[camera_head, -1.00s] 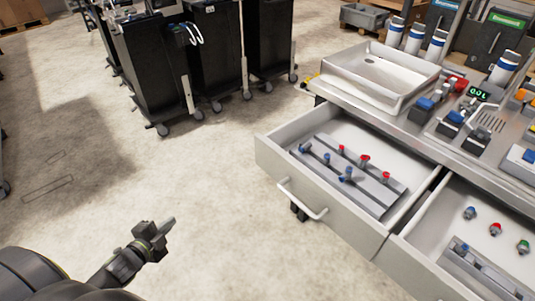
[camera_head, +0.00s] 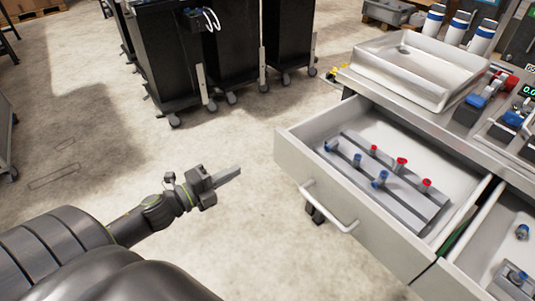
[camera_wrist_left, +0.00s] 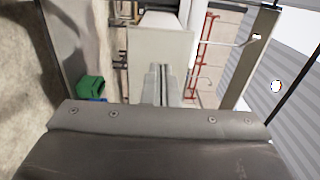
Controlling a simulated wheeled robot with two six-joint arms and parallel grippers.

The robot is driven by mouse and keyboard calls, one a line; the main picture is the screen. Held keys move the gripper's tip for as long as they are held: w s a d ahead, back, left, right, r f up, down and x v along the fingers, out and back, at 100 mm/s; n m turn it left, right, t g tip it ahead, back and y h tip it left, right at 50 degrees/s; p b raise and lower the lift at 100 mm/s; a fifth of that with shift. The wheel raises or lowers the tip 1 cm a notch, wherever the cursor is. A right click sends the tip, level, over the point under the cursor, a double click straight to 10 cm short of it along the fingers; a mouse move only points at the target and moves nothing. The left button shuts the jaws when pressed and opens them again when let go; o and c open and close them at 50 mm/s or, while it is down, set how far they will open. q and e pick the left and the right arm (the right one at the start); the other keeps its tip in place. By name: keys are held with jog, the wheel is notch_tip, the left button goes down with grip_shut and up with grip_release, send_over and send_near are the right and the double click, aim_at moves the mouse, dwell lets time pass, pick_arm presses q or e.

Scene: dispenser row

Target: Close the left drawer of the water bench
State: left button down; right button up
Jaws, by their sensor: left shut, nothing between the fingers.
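The left drawer (camera_head: 350,220) of the water bench (camera_head: 358,88) is pulled out in the head view. Its white bar handle (camera_head: 327,207) is on the front panel. Inside the drawer lie grey racks (camera_head: 392,190) with several small blue and red fittings. My left gripper (camera_head: 238,171) is shut and empty over the floor, left of the drawer front and apart from it. In the left wrist view the shut fingers (camera_wrist_left: 161,78) point away from the camera. My right gripper is not in view.
A second open drawer (camera_head: 471,262) is at the right, with small fittings inside. A white sink tray (camera_head: 420,73) and blue-capped bottles (camera_head: 433,22) stand on the bench top. Black wheeled cabinets (camera_head: 228,50) stand behind. The floor (camera_head: 110,150) left of the drawer is clear.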

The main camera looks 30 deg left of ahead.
pick_arm(q)
jog(key=p, duration=0.6)
send_near(277, 149)
jog(key=x, duration=0.5)
jog(key=shift+w+r, duration=0.1)
jog(key=shift+w, duration=0.2)
jog(key=shift+w+d, duration=0.25)
jog(key=shift+w, duration=0.35)
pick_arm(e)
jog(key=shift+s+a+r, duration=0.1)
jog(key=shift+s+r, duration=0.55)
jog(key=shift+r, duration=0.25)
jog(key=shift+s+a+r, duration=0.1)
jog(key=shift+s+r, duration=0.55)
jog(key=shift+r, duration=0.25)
